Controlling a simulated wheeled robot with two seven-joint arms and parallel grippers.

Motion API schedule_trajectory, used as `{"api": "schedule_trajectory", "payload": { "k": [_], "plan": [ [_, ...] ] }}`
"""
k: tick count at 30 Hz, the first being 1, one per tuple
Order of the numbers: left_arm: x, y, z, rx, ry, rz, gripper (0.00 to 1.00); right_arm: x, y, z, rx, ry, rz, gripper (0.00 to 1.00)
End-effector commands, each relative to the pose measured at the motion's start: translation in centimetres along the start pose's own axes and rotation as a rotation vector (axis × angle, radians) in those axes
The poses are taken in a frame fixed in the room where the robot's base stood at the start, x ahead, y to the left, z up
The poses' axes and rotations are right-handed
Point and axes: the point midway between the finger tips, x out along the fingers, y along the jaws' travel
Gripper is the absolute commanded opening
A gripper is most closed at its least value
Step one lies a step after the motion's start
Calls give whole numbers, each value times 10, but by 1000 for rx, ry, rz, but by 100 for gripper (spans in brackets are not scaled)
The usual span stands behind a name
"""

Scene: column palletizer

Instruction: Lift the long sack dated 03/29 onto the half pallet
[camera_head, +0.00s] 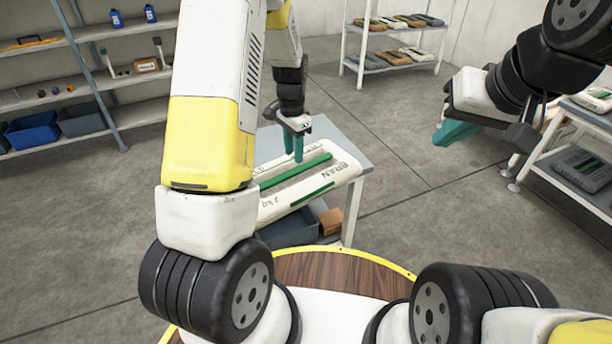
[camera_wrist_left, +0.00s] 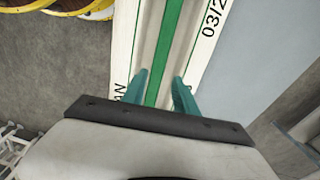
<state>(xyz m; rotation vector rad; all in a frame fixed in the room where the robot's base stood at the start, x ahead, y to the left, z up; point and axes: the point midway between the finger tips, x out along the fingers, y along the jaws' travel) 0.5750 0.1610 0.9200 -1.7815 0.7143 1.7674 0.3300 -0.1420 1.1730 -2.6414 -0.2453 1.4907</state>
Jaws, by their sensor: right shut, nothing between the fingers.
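A long white sack (camera_head: 330,178) with green stripes and the print "BRAN" and "2 kg" lies flat on a grey table (camera_head: 345,148). In the left wrist view the sack (camera_wrist_left: 200,45) fills the middle, with a date starting "03/2" near its edge; the rest is cut off. My left gripper (camera_head: 293,148) points down over the sack, its teal fingers apart. In the left wrist view its fingertips (camera_wrist_left: 160,82) straddle part of the sack's striped top; contact is unclear. My right gripper (camera_head: 455,132) is shut and empty, off to the right. I cannot make out a half pallet.
A dark bin (camera_head: 290,230) and a brown box (camera_head: 330,221) sit under the table. Shelves with bins (camera_head: 82,119) stand left. A rack (camera_head: 390,62) of sacks stands at the back, another (camera_head: 540,170) at right. Open floor (camera_head: 440,230) lies between.

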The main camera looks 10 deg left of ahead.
Motion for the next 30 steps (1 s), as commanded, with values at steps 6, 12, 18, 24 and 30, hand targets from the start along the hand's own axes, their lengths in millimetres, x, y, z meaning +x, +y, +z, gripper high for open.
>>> {"api": "schedule_trajectory", "payload": {
  "k": [6,12,18,24,30],
  "plan": [
    [24,-1,0,10,-10,2,35,-2,0,3,-13,6,1,0],
    [48,1,2,9,-11,2,35,-2,0,2,-12,6,1,0],
    [76,2,3,9,-9,2,35,-2,0,2,-11,6,1,0],
    [83,1,2,8,-6,0,35,-2,0,2,-11,6,1,0],
    [82,1,2,8,-6,0,19,-2,0,2,-10,6,1,0]
  ]
}}
